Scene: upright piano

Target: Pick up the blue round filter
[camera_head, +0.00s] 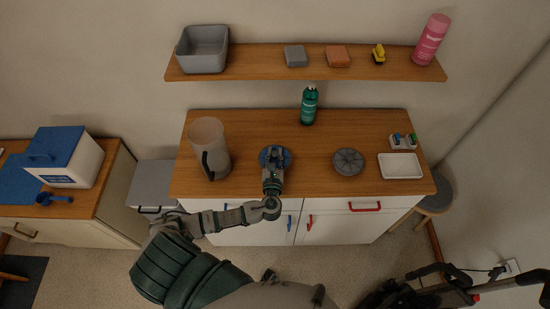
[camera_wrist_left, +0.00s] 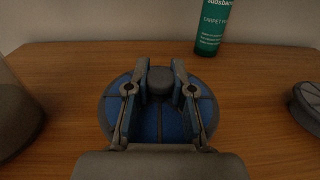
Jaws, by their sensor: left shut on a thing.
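The blue round filter (camera_head: 288,155) lies on the wooden counter (camera_head: 240,165), largely covered by my left gripper (camera_head: 273,160) in the head view. In the left wrist view the filter (camera_wrist_left: 145,122) is a blue disc with darker ribs and a grey round knob (camera_wrist_left: 158,78) in its middle. The fingers of my left gripper (camera_wrist_left: 160,82) stand on both sides of the knob and are shut on it. Whether the disc is lifted off the counter cannot be told. My right gripper is not in view.
A clear jug (camera_head: 207,145) stands left of the filter. A green bottle (camera_head: 309,105) stands behind it. A grey round filter (camera_head: 348,161) lies to the right, then a white tray (camera_head: 401,166). A shelf (camera_head: 260,68) hangs above.

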